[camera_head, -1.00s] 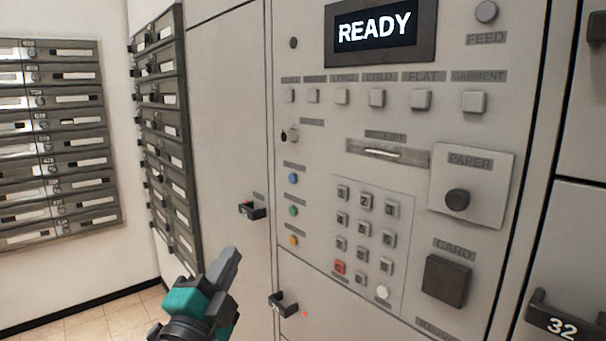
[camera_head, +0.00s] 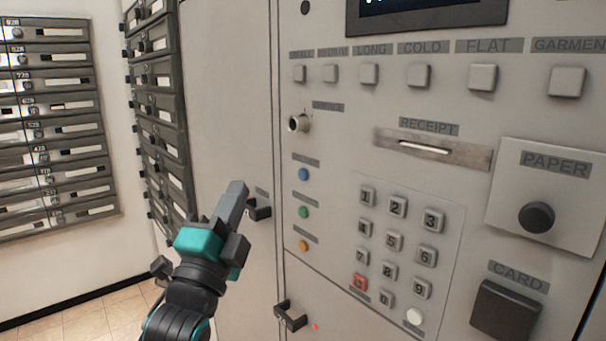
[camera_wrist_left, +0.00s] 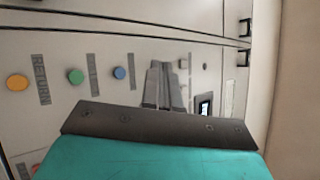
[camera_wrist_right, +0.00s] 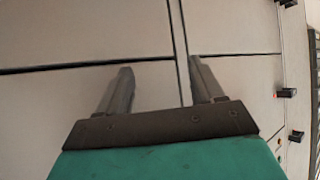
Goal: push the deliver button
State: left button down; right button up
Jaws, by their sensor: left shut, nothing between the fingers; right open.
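Three round buttons run down the panel's left side: blue (camera_head: 304,174), green (camera_head: 304,212) and orange (camera_head: 303,246). In the left wrist view, the orange button's label reads RETURN; the blue (camera_wrist_left: 120,73) and green (camera_wrist_left: 76,76) labels are too small to read, so I cannot tell which button is deliver. My left gripper (camera_head: 238,187) is shut and empty, left of the buttons and apart from them in the head view. Its closed fingers also show in the left wrist view (camera_wrist_left: 164,70). My right gripper (camera_wrist_right: 160,68) is open and empty, facing pale panels, outside the head view.
A keypad (camera_head: 395,240), a key switch (camera_head: 299,122) and a row of square buttons (camera_head: 419,75) share the panel. Dark handles (camera_head: 259,208) (camera_head: 290,316) jut out near my left gripper. Mailboxes (camera_head: 55,125) line the left walls.

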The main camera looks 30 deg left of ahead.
pick_arm(q)
send_near(297, 159)
notch_tip(297, 159, up, 2)
jog(key=a, duration=0.2)
jog(key=shift+w+d+b, duration=0.2)
jog(key=shift+w, duration=0.4)
jog(key=shift+w+d+b, duration=0.15)
jog(key=shift+w+d, duration=0.05)
jog(key=shift+w, duration=0.4)
jog(key=shift+w, duration=0.15)
dwell(1.1)
jog(key=shift+w+d, duration=0.15)
jog(key=shift+w, duration=0.1)
jog(key=shift+w+d+r, duration=0.1)
jog(key=shift+w+d, duration=0.05)
jog(key=shift+w, duration=0.2)
dwell(0.7)
dwell(0.3)
jog(key=shift+s+a+p, duration=0.3)
jog(key=shift+s+p, duration=0.2)
jog(key=shift+s, duration=0.25)
